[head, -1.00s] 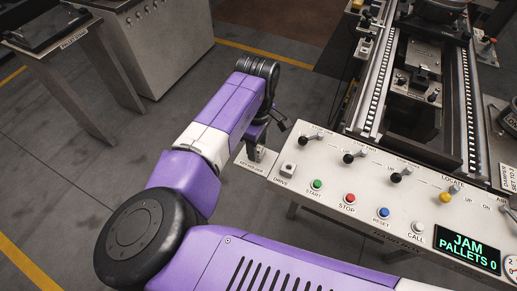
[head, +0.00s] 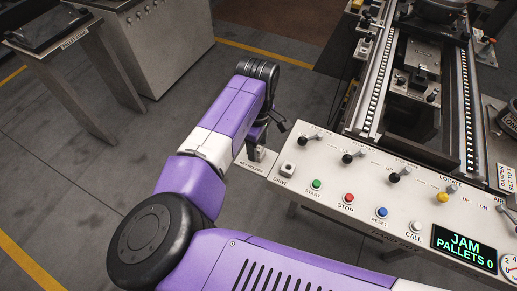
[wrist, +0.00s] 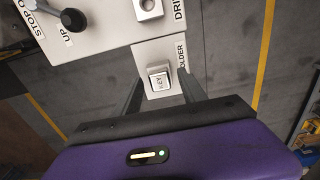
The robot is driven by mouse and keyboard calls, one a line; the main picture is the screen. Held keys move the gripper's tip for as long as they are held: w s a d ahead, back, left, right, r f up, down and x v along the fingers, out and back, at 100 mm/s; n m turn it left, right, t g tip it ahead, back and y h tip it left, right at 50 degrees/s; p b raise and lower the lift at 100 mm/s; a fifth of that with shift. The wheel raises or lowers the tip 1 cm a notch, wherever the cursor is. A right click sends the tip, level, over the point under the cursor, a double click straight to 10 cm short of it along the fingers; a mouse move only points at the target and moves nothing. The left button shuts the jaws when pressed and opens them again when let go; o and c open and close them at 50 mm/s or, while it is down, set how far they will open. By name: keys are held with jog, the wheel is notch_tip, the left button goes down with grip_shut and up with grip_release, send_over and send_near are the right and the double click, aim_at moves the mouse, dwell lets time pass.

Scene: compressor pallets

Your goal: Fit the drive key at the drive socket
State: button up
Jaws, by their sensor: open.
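The drive key (wrist: 158,80) is a pale block marked KEY, standing in the key holder (wrist: 160,51) at the end of the control panel. My gripper (wrist: 160,84) is open, with one finger on each side of the key; I cannot tell whether either touches it. In the head view my gripper (head: 265,133) is over the holder plate (head: 247,166), and my arm partly hides the key. The drive socket (head: 288,168) is a small raised square fitting beside the holder, labelled DRIVE. It also shows at the top of the wrist view (wrist: 149,8).
The panel (head: 330,207) carries coloured buttons, several levers (head: 348,158) and a display (head: 465,247) reading JAM, PALLETS 0. A conveyor (head: 410,110) stands behind it. A separate stand (head: 70,50) is at the upper left. The floor (head: 60,170) on the left is clear.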

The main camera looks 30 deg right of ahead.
jog(key=shift+p, duration=0.5)
jog(key=shift+c, duration=0.2)
grip_shut()
jog(key=shift+r, duration=0.15)
dwell(1.4)
jog(key=shift+r+p, duration=2.85)
jog(key=shift+p, duration=0.65)
